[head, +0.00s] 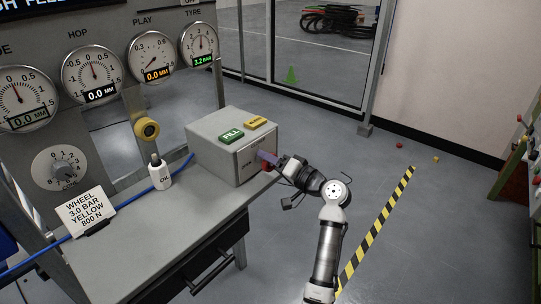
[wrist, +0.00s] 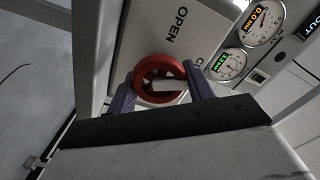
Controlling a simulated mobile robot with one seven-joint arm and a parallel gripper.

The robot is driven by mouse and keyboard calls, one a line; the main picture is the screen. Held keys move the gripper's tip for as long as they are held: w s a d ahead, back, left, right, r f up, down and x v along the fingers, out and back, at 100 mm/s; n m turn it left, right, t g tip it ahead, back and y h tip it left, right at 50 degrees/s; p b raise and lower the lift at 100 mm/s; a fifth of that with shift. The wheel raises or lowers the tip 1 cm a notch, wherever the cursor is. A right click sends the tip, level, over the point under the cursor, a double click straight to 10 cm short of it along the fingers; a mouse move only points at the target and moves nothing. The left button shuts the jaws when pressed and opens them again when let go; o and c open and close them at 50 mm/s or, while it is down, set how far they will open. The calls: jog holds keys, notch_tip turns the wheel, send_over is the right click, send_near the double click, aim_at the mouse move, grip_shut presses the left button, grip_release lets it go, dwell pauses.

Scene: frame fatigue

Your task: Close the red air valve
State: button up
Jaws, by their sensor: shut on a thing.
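The red air valve (wrist: 161,80) is a round red ring handle on the side face of a grey box (head: 228,152). In the wrist view it sits between the two purple fingers of my gripper (wrist: 160,88), which are shut on it from both sides. A pale bar shows in the ring's middle. "OPEN" is printed on the box beside the valve, and a second word is partly hidden. In the head view my gripper (head: 268,160) is at the box's right face, and only a bit of the red valve (head: 267,167) shows below the fingers.
The box has a green FILL button (head: 231,136) and a yellow button (head: 261,124) on top. A white oil bottle (head: 160,175), a blue hose and a card (head: 87,213) are on the bench. Dials (head: 200,43) stand behind; the tyre dial reads 3.2 bar. Floor at right is mostly clear.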

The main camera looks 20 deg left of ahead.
jog(key=m+p, duration=0.3)
jog(key=m, duration=0.1)
jog(key=shift+m, duration=0.4)
jog(key=shift+f, duration=0.1)
jog(key=o, duration=1)
jog(key=shift+c, duration=0.2)
jog(key=b+v, duration=0.3)
jog(key=v, duration=1.1)
jog(key=shift+w, duration=0.1)
